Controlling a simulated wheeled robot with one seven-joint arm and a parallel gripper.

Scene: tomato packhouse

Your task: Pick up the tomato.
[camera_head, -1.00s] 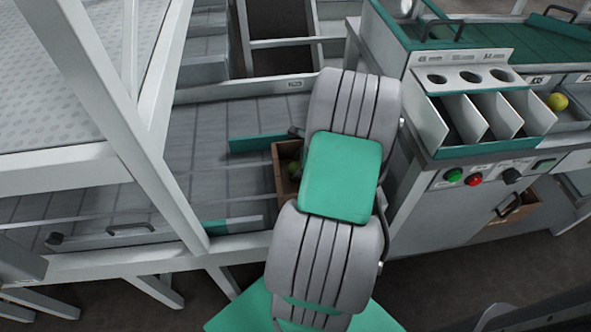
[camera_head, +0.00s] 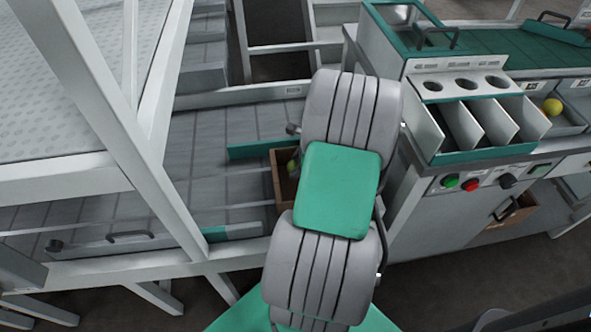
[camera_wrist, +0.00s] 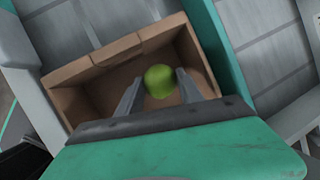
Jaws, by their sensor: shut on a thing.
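A green tomato (camera_wrist: 160,81) sits between the two fingers of my gripper (camera_wrist: 158,88) in the wrist view. The fingers are shut on it. Behind it lies the inside of a brown cardboard box (camera_wrist: 95,72). How high the tomato is above the box floor is hard to tell. In the head view, my arm hides most of the box (camera_head: 281,183) and my gripper, and a bit of the green tomato (camera_head: 292,166) shows at the box opening.
The box stands on a grey slatted surface (camera_head: 200,150) beside a green strip (camera_head: 250,147). A white frame post (camera_head: 120,130) rises at left. At right stands a cabinet with bins (camera_head: 480,125), buttons and a yellow tomato (camera_head: 552,106) in a tray.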

